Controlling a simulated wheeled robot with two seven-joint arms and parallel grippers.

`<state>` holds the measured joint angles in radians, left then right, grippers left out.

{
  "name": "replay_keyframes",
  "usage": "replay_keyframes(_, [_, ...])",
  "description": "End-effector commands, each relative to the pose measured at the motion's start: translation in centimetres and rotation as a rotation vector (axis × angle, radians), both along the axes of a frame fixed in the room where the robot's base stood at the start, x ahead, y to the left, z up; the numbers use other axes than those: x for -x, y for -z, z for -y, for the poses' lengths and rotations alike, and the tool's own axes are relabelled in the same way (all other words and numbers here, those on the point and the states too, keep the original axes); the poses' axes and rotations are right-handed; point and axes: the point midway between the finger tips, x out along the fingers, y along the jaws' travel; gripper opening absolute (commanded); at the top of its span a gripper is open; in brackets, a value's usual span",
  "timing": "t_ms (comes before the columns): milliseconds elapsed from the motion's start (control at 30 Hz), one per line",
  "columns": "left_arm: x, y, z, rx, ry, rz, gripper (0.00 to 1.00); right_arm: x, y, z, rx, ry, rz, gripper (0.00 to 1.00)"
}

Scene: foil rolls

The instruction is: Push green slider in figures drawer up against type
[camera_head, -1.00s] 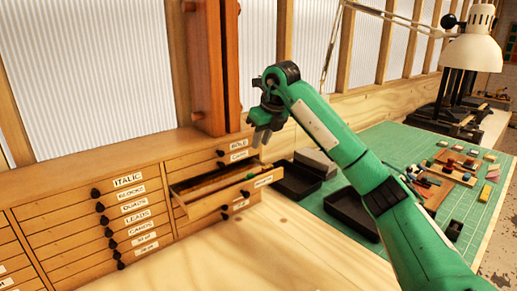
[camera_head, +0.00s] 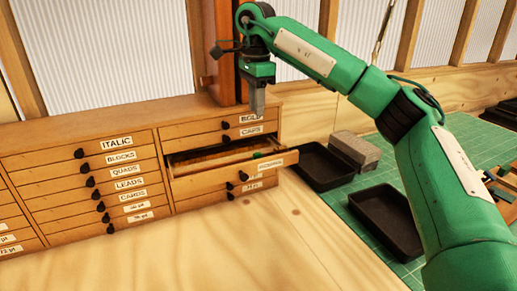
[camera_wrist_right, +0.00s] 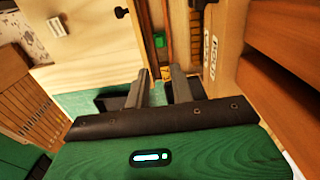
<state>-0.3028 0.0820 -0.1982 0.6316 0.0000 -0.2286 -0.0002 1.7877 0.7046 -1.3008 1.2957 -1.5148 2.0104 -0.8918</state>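The figures drawer (camera_head: 225,179) is pulled out of the right-hand cabinet stack; its front label is blurred. The green slider (camera_head: 257,155) shows as a small green spot near the drawer's front right. In the right wrist view it is a green block (camera_wrist_right: 159,40) in a narrow channel, ahead of the fingertips. A small yellowish piece (camera_wrist_right: 165,73) lies in the channel near the fingertips; I cannot tell if it is type. My right gripper (camera_head: 258,110) points down above the drawer. Its fingers (camera_wrist_right: 159,72) are apart with nothing held. My left gripper is not in view.
Closed drawers with black knobs surround the open one, including the caps drawer (camera_head: 250,130) above it. Black trays (camera_head: 322,167) and a grey block (camera_head: 355,150) stand on the green mat (camera_head: 345,212) to the right. The wooden top in front (camera_head: 200,255) is clear.

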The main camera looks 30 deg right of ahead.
Motion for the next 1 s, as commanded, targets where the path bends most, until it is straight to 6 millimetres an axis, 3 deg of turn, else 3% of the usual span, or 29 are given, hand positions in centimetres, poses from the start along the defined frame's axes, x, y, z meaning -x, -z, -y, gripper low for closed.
replay_keyframes(200, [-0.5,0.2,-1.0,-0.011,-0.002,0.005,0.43,0.0,3.1,0.0,-0.001,0.002,-0.004,0.24])
replay_keyframes(467, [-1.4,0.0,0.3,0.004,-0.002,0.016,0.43,0.0,7.0,0.1,-0.001,0.003,-0.003,0.24])
replay_keyframes(600, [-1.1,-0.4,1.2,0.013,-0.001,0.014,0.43,0.1,9.3,0.1,0.000,0.004,-0.002,0.24])
replay_keyframes(800, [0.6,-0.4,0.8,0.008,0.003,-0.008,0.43,0.1,12.1,0.1,0.000,0.004,-0.001,0.24])
replay_keyframes(1000, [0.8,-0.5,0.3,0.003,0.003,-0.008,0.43,0.0,13.1,0.0,0.000,0.004,0.001,0.24])
